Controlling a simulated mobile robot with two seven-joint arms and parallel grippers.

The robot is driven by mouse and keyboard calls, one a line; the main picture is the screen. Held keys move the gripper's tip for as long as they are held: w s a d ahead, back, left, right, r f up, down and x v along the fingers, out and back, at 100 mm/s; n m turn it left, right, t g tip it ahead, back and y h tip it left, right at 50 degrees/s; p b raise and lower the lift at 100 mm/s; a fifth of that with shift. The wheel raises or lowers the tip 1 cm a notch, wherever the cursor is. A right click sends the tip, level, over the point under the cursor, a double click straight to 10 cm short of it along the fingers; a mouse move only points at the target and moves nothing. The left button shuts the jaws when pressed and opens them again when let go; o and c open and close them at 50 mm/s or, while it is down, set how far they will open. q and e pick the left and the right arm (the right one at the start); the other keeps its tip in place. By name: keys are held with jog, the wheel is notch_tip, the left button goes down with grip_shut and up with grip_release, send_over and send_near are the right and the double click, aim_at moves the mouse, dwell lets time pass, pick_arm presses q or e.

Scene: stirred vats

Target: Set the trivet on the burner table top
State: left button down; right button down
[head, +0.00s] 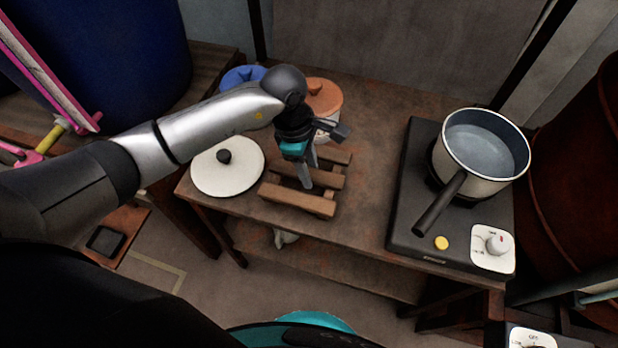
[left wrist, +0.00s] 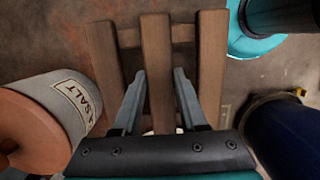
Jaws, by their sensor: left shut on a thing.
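The wooden slatted trivet (head: 297,205) is at the front left of the burner table top (head: 365,140), near its front edge. My left gripper (head: 306,180) comes down over it from above and is shut on its middle slat. In the left wrist view the two fingers (left wrist: 158,100) lie on either side of the middle slat of the trivet (left wrist: 212,60). I cannot tell whether the trivet touches the table top or hangs just above it. My right gripper is not in view.
A white lid (head: 240,178) with a black knob lies left of the trivet. Behind stand an orange-lidded jar (head: 322,95) and a blue-lidded one (head: 240,78). On the right, a black hot plate (head: 405,215) carries a pan of liquid (head: 480,175). The table top between trivet and hot plate is clear.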

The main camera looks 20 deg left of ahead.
pick_arm(q)
notch_tip(320, 180, down, 3)
jog(key=shift+r+b, duration=0.1)
jog(key=shift+b, duration=0.25)
jog(key=shift+f, duration=0.5)
jog(key=shift+c, duration=2.2)
grip_release()
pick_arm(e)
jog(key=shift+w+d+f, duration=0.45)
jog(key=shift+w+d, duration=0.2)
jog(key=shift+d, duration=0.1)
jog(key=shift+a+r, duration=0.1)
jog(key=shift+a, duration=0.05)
